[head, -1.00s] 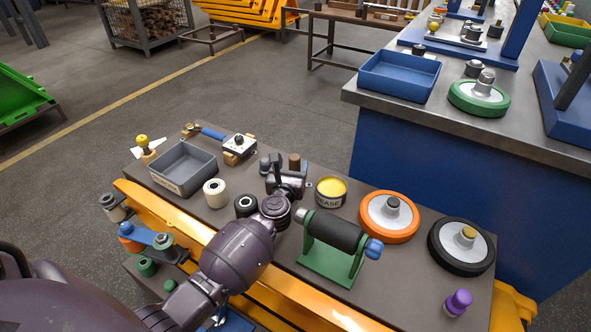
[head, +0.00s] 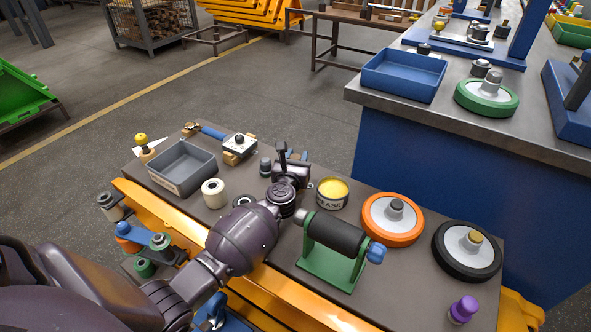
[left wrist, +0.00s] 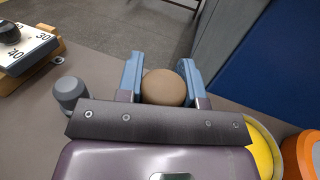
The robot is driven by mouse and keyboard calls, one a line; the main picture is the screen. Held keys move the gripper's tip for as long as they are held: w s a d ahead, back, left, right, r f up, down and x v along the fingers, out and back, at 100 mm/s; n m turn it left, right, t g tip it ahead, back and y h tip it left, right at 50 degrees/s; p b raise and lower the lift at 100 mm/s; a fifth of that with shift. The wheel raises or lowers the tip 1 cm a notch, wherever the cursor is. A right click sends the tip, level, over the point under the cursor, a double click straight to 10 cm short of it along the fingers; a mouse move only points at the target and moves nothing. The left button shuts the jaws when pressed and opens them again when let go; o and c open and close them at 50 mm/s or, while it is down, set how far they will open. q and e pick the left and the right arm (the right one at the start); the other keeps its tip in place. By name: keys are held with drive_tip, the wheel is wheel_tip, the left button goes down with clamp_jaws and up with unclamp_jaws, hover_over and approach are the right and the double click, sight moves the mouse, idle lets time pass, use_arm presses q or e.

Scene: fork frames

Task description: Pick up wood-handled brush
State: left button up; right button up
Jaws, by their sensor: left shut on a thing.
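The brush's wooden handle (left wrist: 165,88) shows in the left wrist view as a brown, rounded end between two blue fingers. My left gripper (left wrist: 164,84) is shut on it, with a finger on each side. In the head view my left gripper (head: 297,156) is at the back edge of the cart top, behind the grease tin. The gripper body hides most of the brush there, and its bristles are not visible. My right gripper is not in view.
On the cart stand a grey bin (head: 183,168), a grease tin (head: 332,193), a roller on a green stand (head: 332,236), an orange wheel (head: 392,219) and a black wheel (head: 467,251). A small grey knob (left wrist: 70,93) stands close to the gripper. A blue workbench (head: 470,190) rises behind.

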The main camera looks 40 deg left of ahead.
use_arm(q)
drive_tip(key=shift+c, duration=0.4)
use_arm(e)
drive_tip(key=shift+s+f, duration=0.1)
use_arm(q)
wheel_tip(320, 180, up, 20)
drive_tip(key=p, duration=1.1)
drive_tip(key=shift+p, duration=0.35)
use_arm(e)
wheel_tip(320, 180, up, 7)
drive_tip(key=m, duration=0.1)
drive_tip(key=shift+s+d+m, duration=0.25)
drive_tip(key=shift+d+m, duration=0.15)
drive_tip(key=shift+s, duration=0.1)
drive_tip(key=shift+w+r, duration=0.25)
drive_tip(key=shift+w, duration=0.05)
